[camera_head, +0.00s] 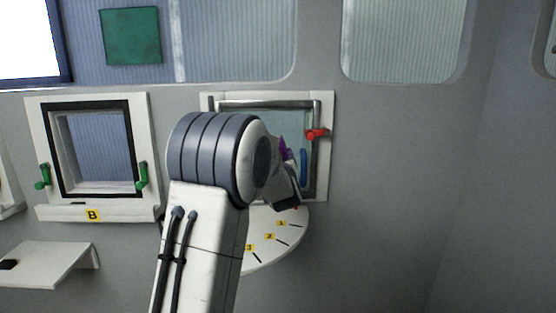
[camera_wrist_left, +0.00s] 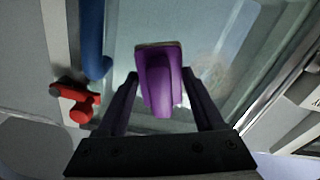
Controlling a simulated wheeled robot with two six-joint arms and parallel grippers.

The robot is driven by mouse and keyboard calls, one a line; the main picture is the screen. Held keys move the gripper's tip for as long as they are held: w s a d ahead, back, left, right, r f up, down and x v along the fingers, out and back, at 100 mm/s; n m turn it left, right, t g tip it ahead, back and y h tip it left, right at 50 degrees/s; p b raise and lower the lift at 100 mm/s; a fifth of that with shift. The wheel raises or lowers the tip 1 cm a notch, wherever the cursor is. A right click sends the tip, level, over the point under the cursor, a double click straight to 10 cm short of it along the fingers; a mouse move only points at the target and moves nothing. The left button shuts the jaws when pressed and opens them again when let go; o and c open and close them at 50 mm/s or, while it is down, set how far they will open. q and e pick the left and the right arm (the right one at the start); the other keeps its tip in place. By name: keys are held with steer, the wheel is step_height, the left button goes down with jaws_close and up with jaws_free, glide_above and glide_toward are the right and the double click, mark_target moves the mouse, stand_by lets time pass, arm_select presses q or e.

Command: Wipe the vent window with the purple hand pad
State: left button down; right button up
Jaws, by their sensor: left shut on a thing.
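The vent window (camera_head: 285,122) is a pale glass pane in a metal frame, right of centre in the head view; my arm covers much of it. Its glass (camera_wrist_left: 215,45) fills the upper wrist view, with a faint brownish smudge (camera_wrist_left: 216,76) right of the pad. My left gripper (camera_wrist_left: 160,76) is shut on the purple hand pad (camera_wrist_left: 161,90), the pad between its two fingers. In the head view only a sliver of the pad (camera_head: 284,149) shows past my wrist, in front of the window. I cannot tell whether the pad touches the glass. My right gripper is not in view.
A red handle (camera_head: 317,134) and a blue bar (camera_head: 304,165) are at the window's right side. A round white shelf (camera_head: 285,240) with numbered yellow marks is below. Window B (camera_head: 92,152), with green handles, and a small white shelf (camera_head: 45,260) are at left.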

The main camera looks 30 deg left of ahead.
arm_select(q)
steer(key=shift+s+a+b, duration=0.3)
steer(key=shift+a+b, duration=0.2)
steer(key=shift+s+a+r+b, duration=0.1)
steer(key=shift+s+a+b, duration=0.4)
steer(key=shift+a, duration=0.2)
steer(key=shift+s+a+b, duration=0.35)
steer(key=shift+a+b, duration=0.1)
steer(key=shift+a, duration=0.2)
